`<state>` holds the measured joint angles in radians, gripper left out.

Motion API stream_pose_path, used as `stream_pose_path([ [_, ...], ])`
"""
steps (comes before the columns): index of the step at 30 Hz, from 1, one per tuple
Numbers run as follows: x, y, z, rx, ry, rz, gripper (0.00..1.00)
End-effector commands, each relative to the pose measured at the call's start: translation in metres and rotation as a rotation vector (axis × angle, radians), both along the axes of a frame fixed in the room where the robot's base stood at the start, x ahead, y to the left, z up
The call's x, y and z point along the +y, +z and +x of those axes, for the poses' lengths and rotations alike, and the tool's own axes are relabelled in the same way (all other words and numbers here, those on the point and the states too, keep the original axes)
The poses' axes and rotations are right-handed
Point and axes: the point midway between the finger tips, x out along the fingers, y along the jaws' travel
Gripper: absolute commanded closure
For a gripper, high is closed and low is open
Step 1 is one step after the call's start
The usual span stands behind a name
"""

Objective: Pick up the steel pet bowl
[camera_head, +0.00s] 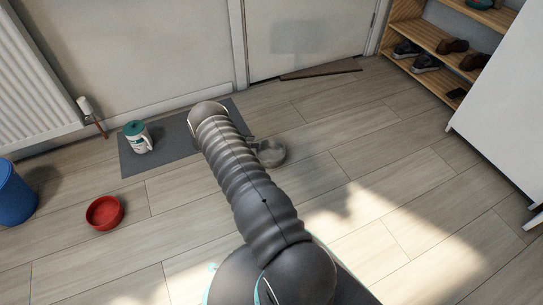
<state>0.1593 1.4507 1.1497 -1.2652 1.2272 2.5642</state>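The steel pet bowl (272,153) is a round, shiny grey bowl on the wooden floor, just right of my arm's far half in the head view. Its left edge lies close to my arm and is partly covered. A small dark part of my gripper (253,143) seems to show at the bowl's upper left rim. The rest of my gripper is hidden behind my arm. I cannot tell whether it touches the bowl or whether its fingers are open or shut.
A grey mat (168,145) lies beyond my arm, with a white and teal jug (138,137) on it. A red bowl (104,212) and a blue bin (14,193) stand at left. A wooden shoe rack (425,35) stands back right. The floor at right is clear.

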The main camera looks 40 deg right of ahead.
Motion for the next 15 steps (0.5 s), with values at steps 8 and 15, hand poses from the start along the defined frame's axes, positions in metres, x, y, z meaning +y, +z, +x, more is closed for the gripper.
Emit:
stream_pose_path([
  [8,-0.013,-0.006,-0.002,-0.001,0.000,0.001,0.66],
  [15,-0.043,-0.021,-0.006,-0.001,-0.003,0.000,0.66],
])
